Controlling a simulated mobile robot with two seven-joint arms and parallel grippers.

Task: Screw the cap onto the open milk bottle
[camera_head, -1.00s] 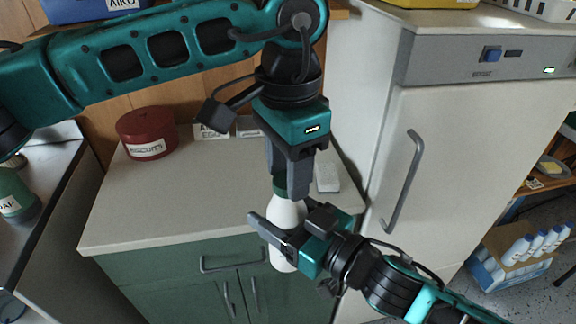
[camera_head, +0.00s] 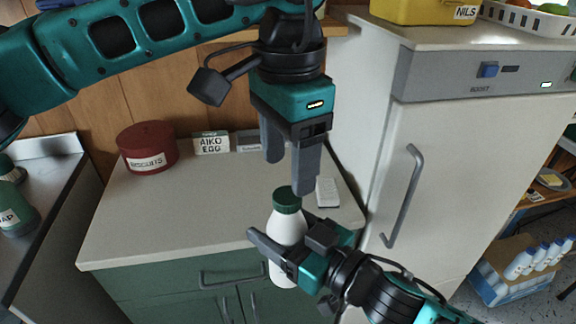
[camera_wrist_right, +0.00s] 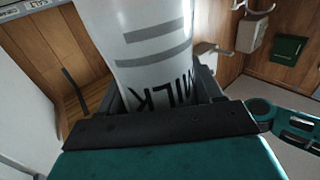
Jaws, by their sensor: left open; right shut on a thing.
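The white milk bottle (camera_head: 287,228) stands upright in front of the counter edge, with the green cap (camera_head: 286,199) sitting on its top. My right gripper (camera_head: 283,250) is shut around the bottle's body and holds it in the air. The right wrist view shows the bottle (camera_wrist_right: 150,40) close up between the fingers, with grey stripes and the word MILK. My left gripper (camera_head: 290,175) is open and empty just above the cap, pointing down and apart from it. Whether the cap is fully tight cannot be told.
The counter (camera_head: 190,215) holds a red biscuits tin (camera_head: 148,147), an AIKO EGG card (camera_head: 211,143) and a small white block (camera_head: 327,192). A white fridge (camera_head: 460,170) stands to the right. A crate of bottles (camera_head: 512,270) is on the floor at right.

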